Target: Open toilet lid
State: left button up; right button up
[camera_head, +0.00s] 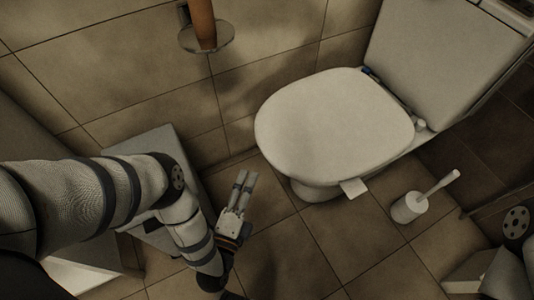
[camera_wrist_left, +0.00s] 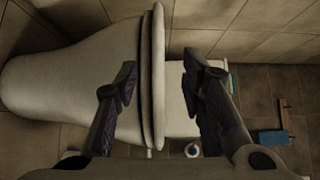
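The toilet lid (camera_head: 335,125) is a pale, rounded cover lying shut over the bowl, hinged toward the cistern (camera_head: 435,60). In the left wrist view the lid's edge (camera_wrist_left: 158,80) shows side-on above the seat, with the white bowl (camera_wrist_left: 75,75) at the left. My left gripper (camera_head: 244,178) is to the left of the lid and apart from it in the head view. Its two fingers stand apart in the left wrist view (camera_wrist_left: 160,68), and nothing is gripped between them; the lid edge shows beyond the gap. My right gripper is out of view.
A small pale tab (camera_head: 353,188) sticks out below the lid's near side. A brown post (camera_head: 202,25) is at the wall. A grey box-like block (camera_head: 150,150) is behind my left arm.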

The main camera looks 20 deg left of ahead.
pick_arm(q)
jog(key=w+b, duration=0.2)
jog(key=w, duration=0.1)
jog(key=w+a+b, duration=0.1)
jog(key=w+b, duration=0.1)
jog(key=w, duration=0.2)
jog(key=w+b, duration=0.2)
jog(key=w, duration=0.2)
jog(key=shift+a+b, duration=0.2)
jog(key=shift+b, duration=0.15)
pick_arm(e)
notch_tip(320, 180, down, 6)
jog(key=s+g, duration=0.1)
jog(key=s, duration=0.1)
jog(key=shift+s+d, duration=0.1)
pick_arm(q)
grip_shut()
